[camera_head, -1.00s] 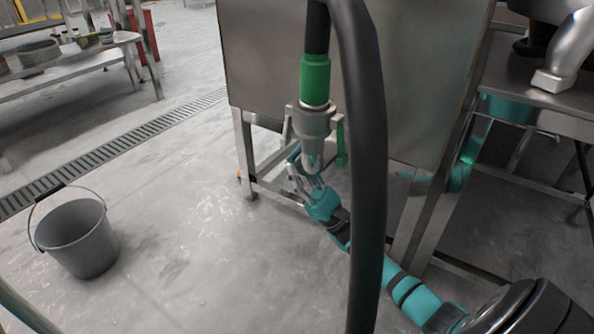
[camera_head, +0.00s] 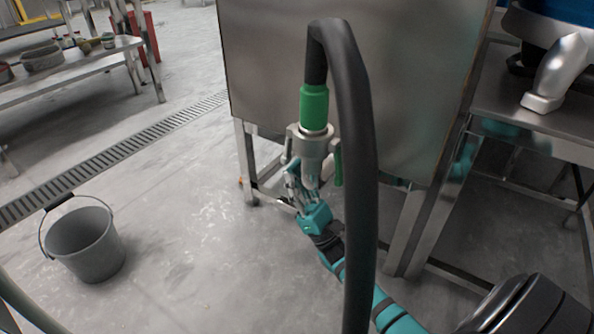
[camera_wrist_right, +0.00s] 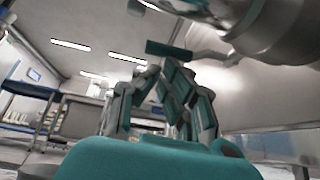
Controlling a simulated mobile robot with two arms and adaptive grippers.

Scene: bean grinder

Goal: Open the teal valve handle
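A metal valve fitting (camera_head: 313,142) hangs under a green sleeve (camera_head: 314,106) on a thick black hose. A green-teal handle (camera_head: 338,165) points down on the fitting's right side. My right gripper (camera_head: 298,183) is just below and left of the fitting, apart from that handle. In the right wrist view, a short teal bar (camera_wrist_right: 168,49) lies just beyond the fingertips of my right gripper (camera_wrist_right: 158,76), beside the metal fitting (camera_wrist_right: 268,25); contact is unclear. The fingers are bent toward each other; whether they are shut is unclear. My left gripper is out of view.
The black hose (camera_head: 357,170) hangs in front of my right forearm. A steel cabinet on legs (camera_head: 405,100) stands behind the fitting. A grey bucket (camera_head: 86,245) stands on the floor at left, near a floor drain (camera_head: 100,160). The floor between is clear.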

